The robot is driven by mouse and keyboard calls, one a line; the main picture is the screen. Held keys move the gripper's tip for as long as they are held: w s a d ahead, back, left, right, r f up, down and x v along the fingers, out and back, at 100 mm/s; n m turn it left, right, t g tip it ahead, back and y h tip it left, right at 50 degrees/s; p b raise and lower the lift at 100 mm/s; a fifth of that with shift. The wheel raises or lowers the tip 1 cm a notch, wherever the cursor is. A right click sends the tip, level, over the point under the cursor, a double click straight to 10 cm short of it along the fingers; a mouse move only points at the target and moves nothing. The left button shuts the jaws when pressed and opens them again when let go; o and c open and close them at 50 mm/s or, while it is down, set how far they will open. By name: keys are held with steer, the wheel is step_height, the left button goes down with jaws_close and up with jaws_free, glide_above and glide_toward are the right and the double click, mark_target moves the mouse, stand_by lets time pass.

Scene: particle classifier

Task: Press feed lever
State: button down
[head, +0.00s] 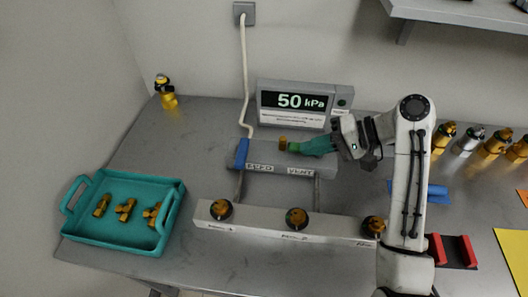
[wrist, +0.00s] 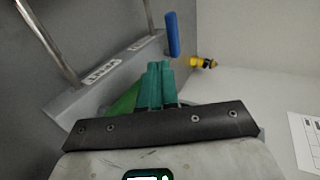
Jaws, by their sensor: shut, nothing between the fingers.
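The blue feed lever (head: 242,152) stands at the left end of the grey valve block (head: 270,158), above the FEED label (head: 259,168). In the wrist view the blue lever (wrist: 172,35) stands beyond my fingertips, apart from them. My gripper (head: 308,146) is shut and empty, with teal fingers, over the right part of the block near the VENT label (head: 301,171). It also shows in the wrist view (wrist: 160,68). A brighter green piece (wrist: 122,103) lies beside and partly behind my fingers; I cannot tell whether they touch.
A display (head: 303,103) behind the block reads 50 kPa. A white bar (head: 258,222) with three round knobs lies in front. A teal tray (head: 174,205) with three brass fittings sits left. A yellow-brass fitting (head: 166,94) stands back left. Several metallic fittings (head: 468,142) stand right.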

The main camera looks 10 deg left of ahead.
glide_toward(246, 160)
steer(key=shift+w+a+f, duration=0.1)
steer(key=shift+a+f, duration=0.15)
steer(key=shift+f, duration=0.35)
steer(key=shift+a+f, duration=0.3)
steer(key=shift+f, duration=0.35)
steer(key=a, duration=0.3)
steer(key=shift+a+f+p, duration=0.1)
steer(key=shift+a+p, duration=0.1)
steer(key=shift+p, duration=0.15)
steer(key=shift+w+a, duration=0.1)
steer(key=shift+a, duration=0.45)
steer(key=shift+a, duration=0.1)
